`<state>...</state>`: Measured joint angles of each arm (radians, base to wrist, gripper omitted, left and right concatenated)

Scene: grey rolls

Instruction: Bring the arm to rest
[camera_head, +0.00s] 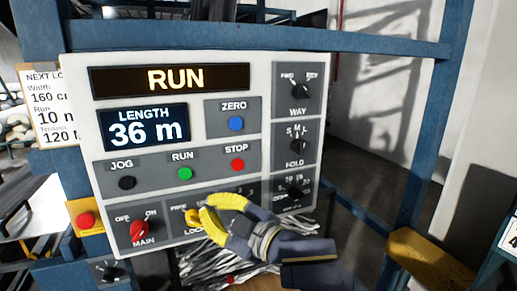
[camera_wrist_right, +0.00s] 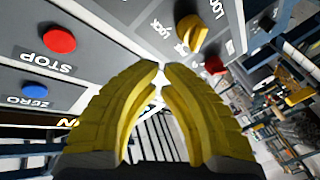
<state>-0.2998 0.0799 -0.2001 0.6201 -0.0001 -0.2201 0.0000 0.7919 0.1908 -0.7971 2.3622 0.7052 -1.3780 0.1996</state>
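The control panel (camera_head: 81,93) fills the middle of the head view. Its top display (camera_head: 170,78) reads RUN and the length display (camera_head: 146,127) reads 36 m. My right gripper (camera_head: 204,208), with yellow fingers, is in front of the panel's lower part, near the LOCK label. In the right wrist view its fingertips (camera_wrist_right: 161,68) come nearly together, with only a narrow gap and nothing held. A yellow lock knob (camera_wrist_right: 190,35) is just beyond the tips; I see no grip on it. The gripper hides part of the lower row. My left gripper is not in view.
The panel carries blue ZERO (camera_head: 236,123), green RUN (camera_head: 185,173) and red STOP (camera_head: 238,164) buttons, plus a red MAIN knob (camera_head: 139,231). A red button on a yellow box (camera_head: 85,219) is at lower left. A blue frame post (camera_head: 427,130) stands right.

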